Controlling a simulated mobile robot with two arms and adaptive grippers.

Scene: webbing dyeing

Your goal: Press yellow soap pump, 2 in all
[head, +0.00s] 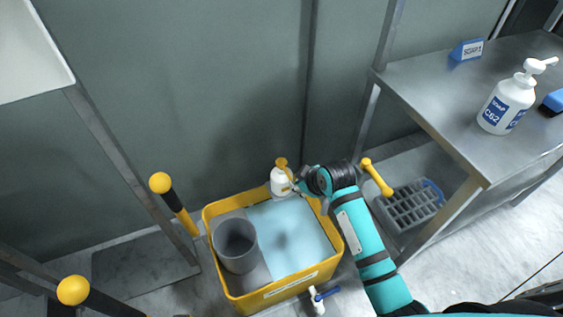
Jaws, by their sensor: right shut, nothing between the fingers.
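The yellow soap pump (281,163) tops a small white bottle (278,182) at the back edge of a yellow tub (225,288). The bottle stands upright. My right gripper (295,186) is shut and empty, with its fingertips at the bottle's right side, lower than the pump head. I cannot tell whether they touch the bottle. My left gripper is not in view.
The tub holds pale blue liquid (295,235) and a grey cup (235,245). A steel table (430,105) at right bears a white pump bottle (507,103) and a blue sign (467,50). A grey crate (408,208) sits below. Yellow-knobbed posts (160,183) stand left.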

